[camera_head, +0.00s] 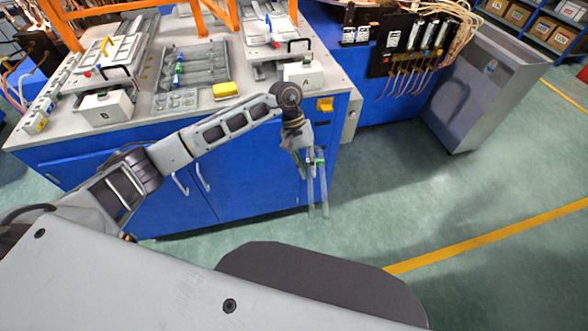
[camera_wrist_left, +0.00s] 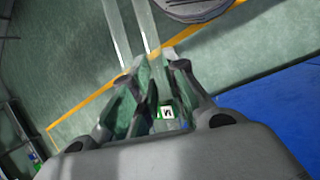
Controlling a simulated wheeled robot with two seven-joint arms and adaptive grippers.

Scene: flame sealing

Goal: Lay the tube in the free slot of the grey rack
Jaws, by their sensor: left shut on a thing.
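My left gripper (camera_head: 308,158) is shut on the clear glass tube (camera_head: 324,190), in front of the bench's right end and above the floor. The tube hangs down and shows as two parallel clear lengths with a green mark near the fingers. In the left wrist view my left gripper (camera_wrist_left: 158,75) shows the tube (camera_wrist_left: 146,25) running up between and past the fingers, with a green lettered label by them. The grey rack (camera_head: 208,62) lies on the bench top, up and left of the gripper, with green and blue marked pieces at its left side. Which slot is free is too small to tell.
A yellow block (camera_head: 225,90) lies by the rack. White boxes A (camera_head: 303,75) and B (camera_head: 107,107) stand near the bench's front edge. Orange posts (camera_head: 195,18) rise behind the rack. A grey bin (camera_head: 480,90) stands at right. The floor around the tube is clear.

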